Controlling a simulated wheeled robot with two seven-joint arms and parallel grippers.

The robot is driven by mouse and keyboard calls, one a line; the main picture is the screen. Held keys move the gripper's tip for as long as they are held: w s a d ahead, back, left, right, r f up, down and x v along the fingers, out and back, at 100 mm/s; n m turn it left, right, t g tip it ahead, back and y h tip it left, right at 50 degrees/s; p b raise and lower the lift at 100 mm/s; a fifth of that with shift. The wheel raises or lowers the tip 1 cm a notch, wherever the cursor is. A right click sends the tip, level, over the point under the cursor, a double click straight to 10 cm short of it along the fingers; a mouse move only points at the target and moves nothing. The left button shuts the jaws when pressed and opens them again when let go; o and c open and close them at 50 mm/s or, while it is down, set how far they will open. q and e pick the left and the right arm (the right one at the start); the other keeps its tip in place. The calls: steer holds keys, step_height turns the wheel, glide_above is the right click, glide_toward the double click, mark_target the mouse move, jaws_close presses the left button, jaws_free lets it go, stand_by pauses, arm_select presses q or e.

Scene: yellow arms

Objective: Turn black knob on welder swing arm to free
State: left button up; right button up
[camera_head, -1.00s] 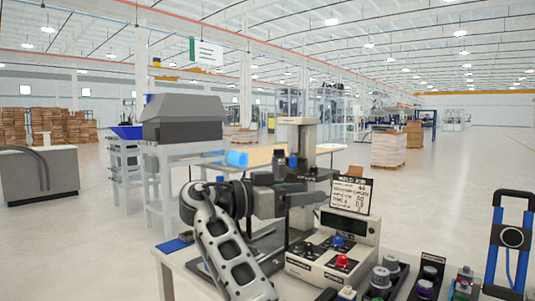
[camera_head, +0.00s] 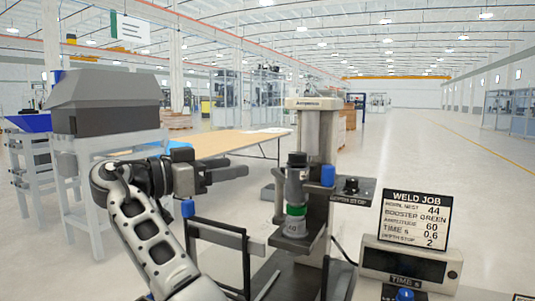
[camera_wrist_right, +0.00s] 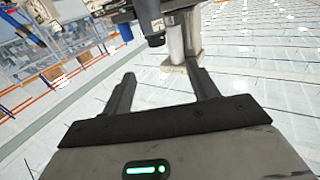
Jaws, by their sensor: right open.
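The welder stands right of centre in the head view, with a pale upright column (camera_head: 318,135) and a dark stack with a green ring (camera_head: 296,210). A black knob (camera_head: 351,184) sits on the bracket marked DEPTH STOP, right of the column. A blue knob (camera_head: 328,175) is beside it. I cannot tell which part is the swing arm. My right gripper (camera_head: 238,167) is open and empty, left of the stack and apart from it. In the right wrist view, my open fingers (camera_wrist_right: 160,70) point toward the column (camera_wrist_right: 178,43), with a dark cylinder (camera_wrist_right: 151,25) above. My left gripper is out of view.
A black frame (camera_head: 225,240) with a blue cap (camera_head: 188,208) stands below my right gripper. A WELD JOB sign (camera_head: 414,220) and a control box (camera_head: 408,265) are at lower right. A wooden-topped table (camera_head: 235,142) and a grey machine (camera_head: 105,100) stand behind.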

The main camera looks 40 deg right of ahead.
steer(key=p, duration=0.1)
glide_toward(290, 158)
steer(key=d+p, duration=0.1)
steer(key=d, duration=0.2)
steer(key=d+p, duration=0.1)
steer(key=d, duration=0.5)
steer(key=shift+s+p, duration=0.35)
steer(key=shift+p, duration=0.05)
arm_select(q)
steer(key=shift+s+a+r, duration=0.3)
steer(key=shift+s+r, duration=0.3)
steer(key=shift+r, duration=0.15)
arm_select(e)
steer(key=shift+d, duration=0.75)
steer(key=shift+c, duration=0.3)
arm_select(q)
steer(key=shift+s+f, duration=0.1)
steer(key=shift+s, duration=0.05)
arm_select(e)
steer(key=c, duration=0.9)
